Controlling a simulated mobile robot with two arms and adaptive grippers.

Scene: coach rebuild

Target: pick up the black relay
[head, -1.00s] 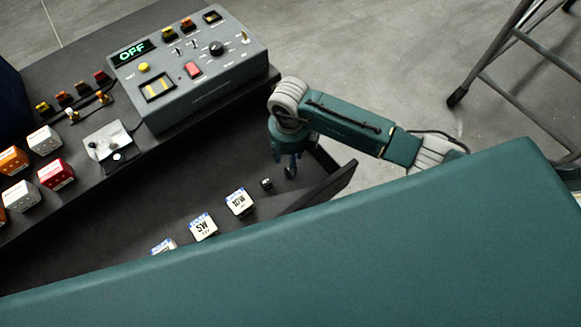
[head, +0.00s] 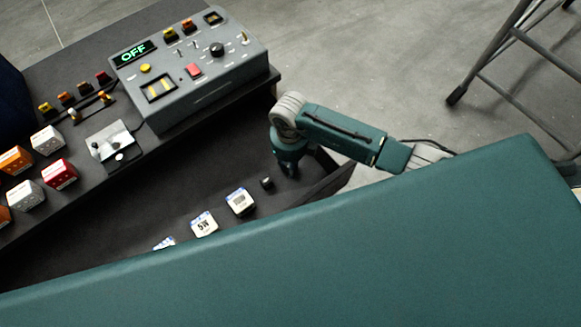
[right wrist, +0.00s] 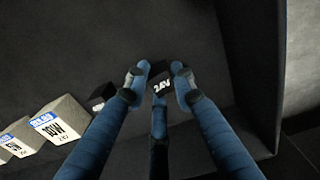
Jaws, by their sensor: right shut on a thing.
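The black relay (right wrist: 161,85), a small dark block with white "24V" lettering, sits between the fingers of my right gripper (right wrist: 160,88) in the right wrist view. The gripper is shut on it, low over the dark drawer floor. I cannot tell whether the relay still touches the floor. In the head view my right gripper (head: 290,172) is down inside the drawer, and its fingers and the relay are mostly hidden. A second small black block (head: 267,183) stands just left of the gripper; it also shows in the right wrist view (right wrist: 100,97). My left gripper is not in view.
White labelled boxes (head: 240,201) stand in a row in the dark drawer (right wrist: 190,30). The drawer wall (right wrist: 252,60) rises close on the right. A grey control box (head: 195,70) reads "OFF". A large teal surface (head: 330,250) hides the lower head view.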

